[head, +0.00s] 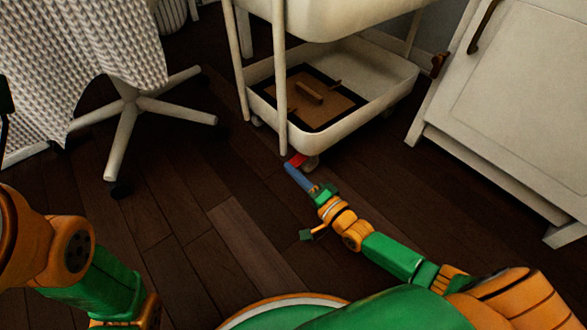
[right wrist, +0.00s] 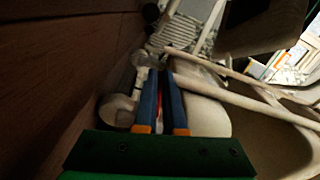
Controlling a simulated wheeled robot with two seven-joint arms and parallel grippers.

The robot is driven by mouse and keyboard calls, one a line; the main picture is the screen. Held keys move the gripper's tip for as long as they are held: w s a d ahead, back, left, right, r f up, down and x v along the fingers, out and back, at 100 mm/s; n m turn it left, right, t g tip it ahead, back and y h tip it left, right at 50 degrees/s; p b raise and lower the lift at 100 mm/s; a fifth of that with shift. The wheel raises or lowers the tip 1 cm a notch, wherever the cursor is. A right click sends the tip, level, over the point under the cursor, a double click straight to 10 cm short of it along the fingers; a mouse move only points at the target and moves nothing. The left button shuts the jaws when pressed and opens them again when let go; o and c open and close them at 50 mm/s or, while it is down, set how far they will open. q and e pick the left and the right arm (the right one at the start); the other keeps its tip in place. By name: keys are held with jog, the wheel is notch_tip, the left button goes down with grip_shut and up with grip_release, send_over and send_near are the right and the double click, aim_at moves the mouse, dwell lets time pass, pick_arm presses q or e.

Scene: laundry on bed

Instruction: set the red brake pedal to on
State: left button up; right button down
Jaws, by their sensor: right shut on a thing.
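The red brake pedal (head: 297,160) shows as a small red patch at the lower front corner of the white cart (head: 345,133), beside a caster (head: 311,163). My right gripper (head: 292,167) reaches down to it, with its blue fingers touching the red part. In the right wrist view, the fingers of the right gripper (right wrist: 161,80) are close together, shut on the pedal, and a little red (right wrist: 159,103) shows between them. The fingers hide most of the pedal, so its tilt cannot be told. My left arm is at the lower left of the head view, its gripper out of view.
The cart's lower shelf holds a brown board (head: 318,98) with small wooden pieces. A chair base (head: 125,135) with a knitted throw (head: 75,60) is at left. A white cabinet (head: 510,100) is at right. The dark wooden floor (head: 190,220) between is clear.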

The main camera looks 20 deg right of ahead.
jog(key=shift+d+f+n, duration=0.1)
jog(key=shift+f+n, duration=0.3)
jog(key=shift+n, duration=0.4)
jog(key=c, duration=1)
grip_release()
jog(key=shift+s+d, duration=0.15)
jog(key=shift+s, duration=0.05)
jog(key=p+v, duration=0.3)
jog(key=v, duration=0.3)
jog(key=shift+r+p, duration=0.1)
jog(key=shift+p, duration=0.25)
jog(key=shift+s, duration=0.35)
